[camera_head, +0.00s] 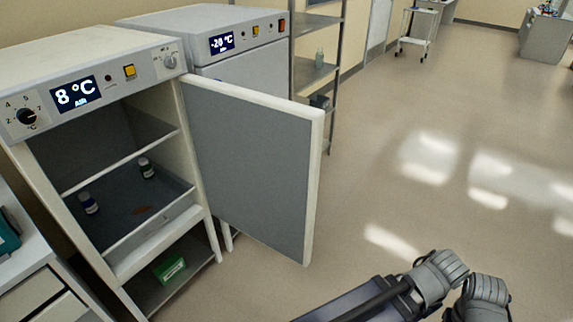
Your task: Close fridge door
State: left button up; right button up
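The fridge (188,215) with the 8 °C display stands at the left in the head view. Its door (255,165) is wide open, hinged on the right side of the cabinet and swung out towards the right, its grey inner face showing. The door's free edge (314,190) stands over the floor, clear of anything. Grey links of my arms (437,278) show at the bottom right, apart from the door. Neither of my grippers can be made out.
Two small bottles (147,168) (88,203) and a reddish spot (142,210) are inside the fridge. A green box (169,269) lies on the shelf below. A -20 °C freezer (215,22) and a rack (306,75) stand behind the door. The floor (420,190) to the right is clear.

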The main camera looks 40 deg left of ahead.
aim_at(258, 155)
jog(key=i, duration=2.9)
jog(key=u, duration=3.8)
